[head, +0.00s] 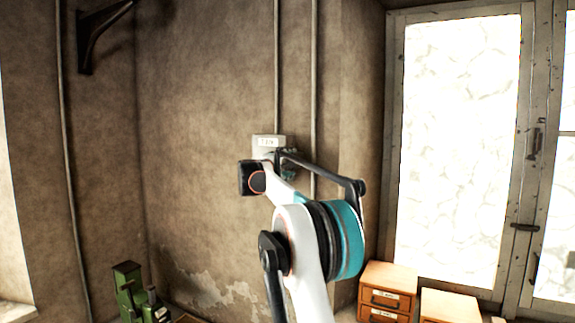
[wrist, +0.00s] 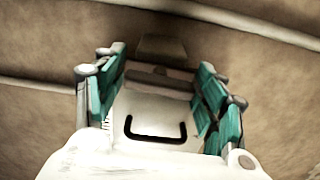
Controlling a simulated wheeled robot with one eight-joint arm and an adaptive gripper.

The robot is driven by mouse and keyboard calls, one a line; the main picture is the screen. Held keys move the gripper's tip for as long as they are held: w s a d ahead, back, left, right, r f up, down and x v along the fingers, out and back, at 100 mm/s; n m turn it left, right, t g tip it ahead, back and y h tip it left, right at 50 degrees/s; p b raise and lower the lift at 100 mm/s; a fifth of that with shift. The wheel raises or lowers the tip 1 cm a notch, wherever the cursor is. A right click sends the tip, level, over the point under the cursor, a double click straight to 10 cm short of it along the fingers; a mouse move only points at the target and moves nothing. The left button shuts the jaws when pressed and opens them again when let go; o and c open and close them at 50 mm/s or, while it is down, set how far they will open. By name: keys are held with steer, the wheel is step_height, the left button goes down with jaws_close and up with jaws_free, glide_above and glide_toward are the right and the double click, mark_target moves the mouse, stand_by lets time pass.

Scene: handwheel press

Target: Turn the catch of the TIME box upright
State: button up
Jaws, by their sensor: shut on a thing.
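The TIME box (head: 267,140) is a small pale box on the brown wall, with a dark-lettered label on its upper front. My arm and gripper (head: 286,160) cover its lower part in the head view, so the catch is hidden there. In the wrist view, the teal fingers of my gripper (wrist: 160,72) stand on both sides of a grey-brown bar, which seems to be the catch (wrist: 158,81). The gripper is shut on it. The exact contact and the catch's angle are hard to tell.
Thin vertical pipes (head: 277,70) run up the wall close to the box. A dark bracket (head: 90,40) is high at left. A green machine (head: 130,290) stands low at left. Wooden drawer boxes (head: 388,275) stand below the bright window (head: 460,150) at right.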

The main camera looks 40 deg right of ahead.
steer(key=shift+n, duration=0.5)
steer(key=o, duration=0.9)
steer(key=shift+w, duration=0.1)
steer(key=shift+c, duration=0.2)
steer(key=v, duration=1.2)
